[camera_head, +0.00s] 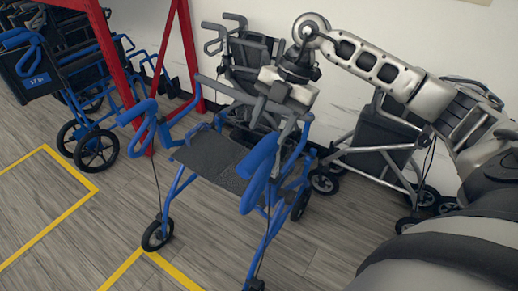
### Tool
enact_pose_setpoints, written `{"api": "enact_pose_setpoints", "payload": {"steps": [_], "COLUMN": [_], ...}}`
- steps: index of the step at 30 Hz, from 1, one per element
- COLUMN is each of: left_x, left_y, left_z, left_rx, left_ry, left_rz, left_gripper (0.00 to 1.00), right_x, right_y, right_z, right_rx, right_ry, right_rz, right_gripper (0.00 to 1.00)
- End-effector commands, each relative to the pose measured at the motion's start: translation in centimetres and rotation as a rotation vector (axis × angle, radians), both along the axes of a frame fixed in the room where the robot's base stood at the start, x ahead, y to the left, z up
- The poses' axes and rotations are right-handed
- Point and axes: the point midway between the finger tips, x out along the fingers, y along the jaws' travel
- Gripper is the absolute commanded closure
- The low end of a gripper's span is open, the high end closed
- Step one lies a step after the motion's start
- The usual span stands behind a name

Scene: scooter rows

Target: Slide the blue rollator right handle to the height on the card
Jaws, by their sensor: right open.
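The blue rollator (212,160) stands upright on the floor in the middle, with a dark seat and a grey bar across its back. One blue handle (137,112) is on its left in the picture. The other blue handle (259,163) is nearer, on the right side. My right gripper (275,113) is open and points down above the seat's far right side, beyond the nearer handle. I cannot tell whether it touches the frame. A dark blue panel with small light marks (37,81) hangs at far left; the marks are unreadable. My left gripper is not in view.
A red rack frame (113,62) stands at the left, with blue wheeled walkers (96,149) behind it. A dark wheelchair (248,52) and a grey rollator (378,140) stand by the wall. Yellow floor lines (75,207) cross clear floor in front.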

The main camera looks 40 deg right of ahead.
Motion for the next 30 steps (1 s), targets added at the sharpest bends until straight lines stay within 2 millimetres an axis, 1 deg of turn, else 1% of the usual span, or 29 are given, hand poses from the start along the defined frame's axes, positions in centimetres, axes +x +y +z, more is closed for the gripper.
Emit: {"api": "enact_pose_setpoints", "payload": {"steps": [1,3,6,9,15,23,26,27,29,30], "left_x": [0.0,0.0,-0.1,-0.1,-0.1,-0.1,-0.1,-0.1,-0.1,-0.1], "left_y": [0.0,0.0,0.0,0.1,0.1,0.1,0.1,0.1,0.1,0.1], "left_z": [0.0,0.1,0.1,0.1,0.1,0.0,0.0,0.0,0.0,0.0], "left_rx": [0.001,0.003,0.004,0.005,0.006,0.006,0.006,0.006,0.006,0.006], "left_ry": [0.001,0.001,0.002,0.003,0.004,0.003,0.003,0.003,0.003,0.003], "left_rz": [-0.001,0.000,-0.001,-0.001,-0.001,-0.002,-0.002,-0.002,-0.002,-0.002], "left_gripper": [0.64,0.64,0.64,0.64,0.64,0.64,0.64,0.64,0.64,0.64], "right_x": [-0.1,0.0,0.0,0.1,0.1,0.1,0.1,0.1,0.1,0.1], "right_y": [0.6,1.2,1.9,2.4,2.9,2.9,3.0,2.9,2.9,2.9], "right_z": [-1.1,-2.4,-3.9,-5.1,-6.2,-6.3,-6.2,-6.3,-6.2,-6.2], "right_rx": [0.001,0.001,0.002,0.001,0.000,0.000,0.000,0.000,0.000,0.000], "right_ry": [0.003,0.003,0.002,0.001,-0.002,-0.002,-0.002,-0.002,-0.002,-0.002], "right_rz": [0.003,0.003,0.002,0.002,0.001,0.001,0.001,0.001,0.001,0.001], "right_gripper": [0.48,0.48,0.48,0.48,0.48,0.48,0.73,0.84,1.00,1.00]}}
